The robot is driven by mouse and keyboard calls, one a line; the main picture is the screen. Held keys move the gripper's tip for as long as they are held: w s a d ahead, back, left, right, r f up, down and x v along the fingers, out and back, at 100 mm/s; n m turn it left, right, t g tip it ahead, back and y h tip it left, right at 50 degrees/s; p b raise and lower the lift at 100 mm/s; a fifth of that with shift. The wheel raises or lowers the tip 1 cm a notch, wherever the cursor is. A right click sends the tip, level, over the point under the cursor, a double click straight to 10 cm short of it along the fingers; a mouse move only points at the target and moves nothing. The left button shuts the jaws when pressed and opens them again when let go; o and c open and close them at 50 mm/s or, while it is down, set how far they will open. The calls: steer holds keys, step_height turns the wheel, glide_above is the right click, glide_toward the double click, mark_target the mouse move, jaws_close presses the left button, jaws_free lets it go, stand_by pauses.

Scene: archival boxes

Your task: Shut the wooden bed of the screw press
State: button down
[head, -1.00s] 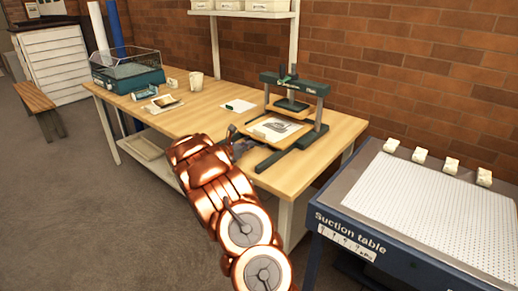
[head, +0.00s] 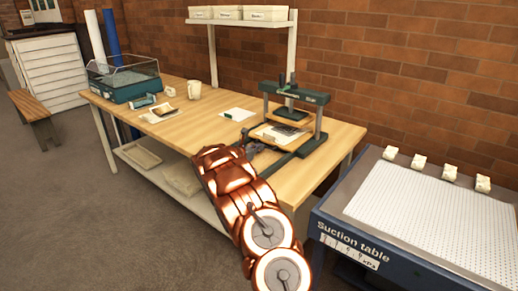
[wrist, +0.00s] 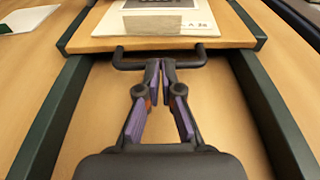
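The screw press (head: 297,97) stands on the wooden workbench, with a dark green frame and two long rails (wrist: 50,120). Its wooden bed (wrist: 85,43) lies between the rails, partly under the press head, and carries a printed sheet (wrist: 195,22). A black bar handle (wrist: 130,64) runs along the bed's front edge. My gripper (wrist: 164,63) points at the middle of this handle, its fingertips close together and overlapping the bar in the wrist view. Whether they touch it is unclear. In the head view, my gripper (head: 250,147) is small and partly hidden by my arm.
A suction table (head: 420,210) with several white blocks stands to the right. The rails ahead of the bed are bare.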

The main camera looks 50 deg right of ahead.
steer(key=shift+s+d+r, duration=0.15)
steer(key=shift+r, duration=0.05)
steer(key=a, duration=0.4)
steer(key=a+r+b, duration=0.1)
steer(key=a, duration=0.4)
steer(key=a+r, duration=0.1)
steer(key=a, duration=0.4)
steer(key=shift+s+r, duration=0.15)
steer(key=s+a+r+m+g+y+p, duration=0.2)
steer(key=s+a+r+m, duration=0.35)
steer(key=s, duration=0.35)
steer(key=s+a+r+m+g+y+p, duration=0.2)
steer(key=s+a+r+m, duration=0.35)
steer(key=s, duration=0.45)
steer(key=s+a+m+y+p, duration=0.2)
steer(key=s+a+y, duration=0.2)
steer(key=s+a, duration=0.3)
steer(key=s+a+r+m+t+y+p, duration=0.1)
steer(key=s+a+m+y+p, duration=0.1)
steer(key=s+a, duration=0.6)
steer(key=s+a+m+y+p, duration=0.2)
steer(key=s+a+y, duration=0.3)
steer(key=a, duration=1.2)
steer(key=s+m, duration=0.1)
steer(key=s, duration=0.2)
steer(key=shift+a+r+m+y, duration=0.25)
steer(key=shift+a+m+y, duration=0.05)
steer(key=shift+a+y, duration=0.1)
